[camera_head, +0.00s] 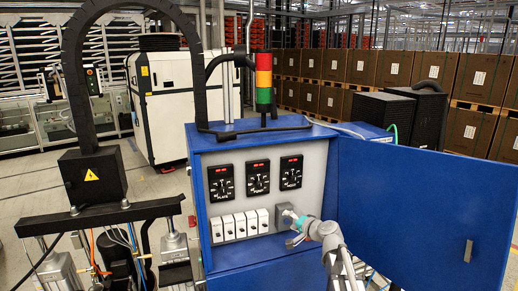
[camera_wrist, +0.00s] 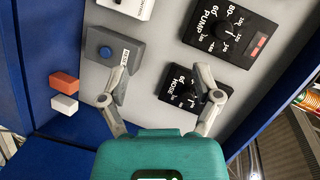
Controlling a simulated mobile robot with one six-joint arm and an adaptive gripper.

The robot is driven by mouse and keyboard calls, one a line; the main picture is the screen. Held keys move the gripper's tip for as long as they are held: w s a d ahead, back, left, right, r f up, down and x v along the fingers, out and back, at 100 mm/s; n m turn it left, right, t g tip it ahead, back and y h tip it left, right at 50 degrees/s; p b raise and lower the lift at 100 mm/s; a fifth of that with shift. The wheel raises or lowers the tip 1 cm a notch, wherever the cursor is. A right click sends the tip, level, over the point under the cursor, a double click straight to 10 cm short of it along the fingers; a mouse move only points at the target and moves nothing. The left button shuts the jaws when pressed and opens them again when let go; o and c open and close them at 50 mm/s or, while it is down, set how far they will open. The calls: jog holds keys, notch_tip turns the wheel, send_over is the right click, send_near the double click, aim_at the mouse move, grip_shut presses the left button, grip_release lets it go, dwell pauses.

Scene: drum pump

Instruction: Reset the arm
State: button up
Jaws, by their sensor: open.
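My gripper (camera_head: 293,222) is in front of the control panel inside the open blue cabinet (camera_head: 240,271), at the panel's lower right. The left finger overlaps the edge of a grey box (camera_wrist: 130,42) with a blue button (camera_wrist: 106,52). The right finger overlaps the NOSE dial (camera_wrist: 180,84). I cannot tell whether either finger touches. The PUMP dial (camera_wrist: 235,30) lies above right. The grey box (camera_head: 281,210) is partly hidden by my gripper in the head view.
The blue cabinet door (camera_head: 420,200) stands open to the right of my arm. Several white switches (camera_head: 240,225) sit left of my gripper. A signal tower (camera_head: 264,80) stands on top. An orange block (camera_wrist: 65,82) and a white block (camera_wrist: 63,103) show at the wrist view's left.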

jog(key=s+a+f+n+g+h+b, duration=0.2)
jog(key=s+f+n+g, duration=0.35)
jog(key=s+f, duration=0.55)
jog(key=s+d+f+n+g+h, duration=0.1)
jog(key=s+d+f+g+h, duration=0.2)
jog(key=s, duration=0.5)
jog(key=s+d+f+g+h+b, duration=0.1)
jog(key=s+d+f+g+h, duration=0.2)
jog(key=s, duration=0.5)
jog(key=shift+s+d+n+g, duration=0.15)
jog(key=shift+d+n+g, duration=0.2)
jog(key=shift+d, duration=0.2)
